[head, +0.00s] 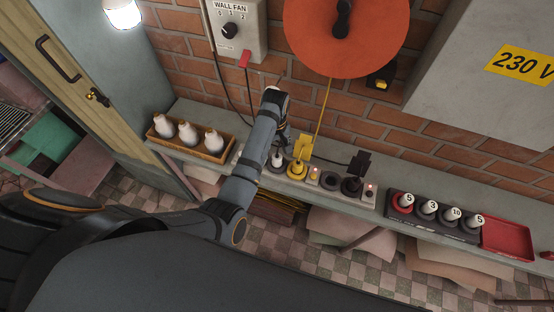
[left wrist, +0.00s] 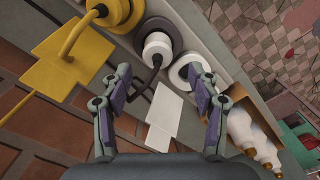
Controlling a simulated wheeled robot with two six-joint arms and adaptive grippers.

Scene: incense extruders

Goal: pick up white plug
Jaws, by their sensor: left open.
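The white plug (head: 277,160) sits upright in a dark round socket on the shelf strip, left of the yellow plug (head: 298,168). In the left wrist view the white plug (left wrist: 157,46) has a dark cord, and a white tag (left wrist: 166,112) is close by. My left gripper (left wrist: 162,88) is open, its fingers apart with the tag between them and the plug just beyond the tips. In the head view my left gripper (head: 283,138) is above and behind the plug, and its fingertips are hard to make out. My right gripper does not show.
A yellow tag (head: 304,145) and a black plug (head: 352,186) stand to the right. A wooden tray (head: 190,150) with white bottles is at left. The brick wall (head: 320,110) rises behind.

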